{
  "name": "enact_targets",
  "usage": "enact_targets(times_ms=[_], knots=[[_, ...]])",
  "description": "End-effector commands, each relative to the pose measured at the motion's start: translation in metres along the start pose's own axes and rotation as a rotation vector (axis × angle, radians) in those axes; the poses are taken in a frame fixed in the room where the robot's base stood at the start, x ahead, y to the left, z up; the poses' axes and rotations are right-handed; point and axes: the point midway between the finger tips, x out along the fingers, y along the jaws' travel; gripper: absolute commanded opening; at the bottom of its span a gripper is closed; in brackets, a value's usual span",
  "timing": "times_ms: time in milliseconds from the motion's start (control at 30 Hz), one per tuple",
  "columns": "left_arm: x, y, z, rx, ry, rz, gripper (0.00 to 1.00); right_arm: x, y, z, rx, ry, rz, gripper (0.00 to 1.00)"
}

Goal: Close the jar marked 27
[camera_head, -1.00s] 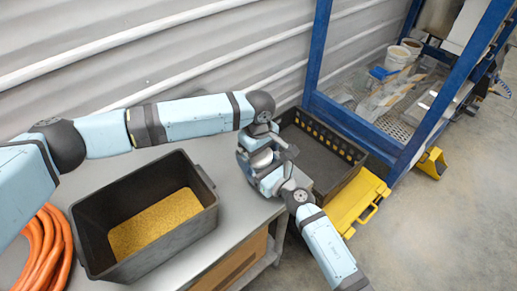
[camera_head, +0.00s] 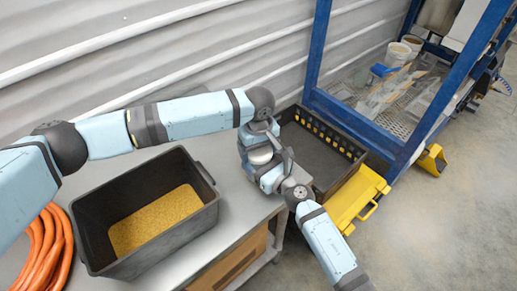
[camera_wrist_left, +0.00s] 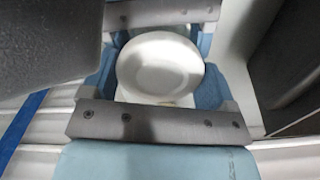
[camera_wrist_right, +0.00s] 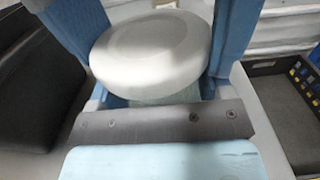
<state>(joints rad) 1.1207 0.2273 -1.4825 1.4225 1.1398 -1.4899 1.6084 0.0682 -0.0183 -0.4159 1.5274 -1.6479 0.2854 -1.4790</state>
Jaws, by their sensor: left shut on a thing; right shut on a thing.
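My left gripper (camera_head: 250,146) seems shut on the lid. My right gripper (camera_head: 272,178), facing it from the lower right, seems shut on the jar below. The jar body is mostly hidden, and I see no number. I cannot tell whether lid and jar touch.
A black bin (camera_head: 85,215) with yellow granules stands on the grey table (camera_head: 235,218). Beyond the table's right end are a black crate (camera_head: 345,180) and a yellow case (camera_head: 355,198). An orange hose (camera_head: 45,245) lies at the left. A blue frame (camera_head: 350,115) stands behind.

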Motion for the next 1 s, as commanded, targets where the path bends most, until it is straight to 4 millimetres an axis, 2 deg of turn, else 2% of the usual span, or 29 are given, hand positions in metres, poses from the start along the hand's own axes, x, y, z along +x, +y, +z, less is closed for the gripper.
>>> enact_targets(times_ms=[67,100,167,433,800,1000], knots=[[0.0,0.0,0.0,-0.001,0.0,0.0,0.53,0.0,0.0,-0.001,0.0,0.001,-0.001,0.07],[0.0,0.0,0.0,-0.001,0.0,0.0,0.88,0.0,0.0,-0.001,0.0,0.001,-0.001,0.07],[0.0,0.0,0.0,-0.001,0.0,0.0,1.0,0.0,0.0,-0.001,0.0,0.001,-0.001,0.07],[-0.003,0.0,0.0,-0.002,0.0,0.0,1.0,0.0,0.0,-0.001,0.0,0.001,-0.001,0.07],[-0.044,0.0,0.0,-0.001,0.0,0.001,1.0,0.0,0.0,-0.001,0.0,0.001,-0.001,0.07],[-0.045,0.0,0.0,-0.002,0.0,-0.001,1.0,0.0,0.0,-0.001,0.0,0.001,-0.001,0.07]])
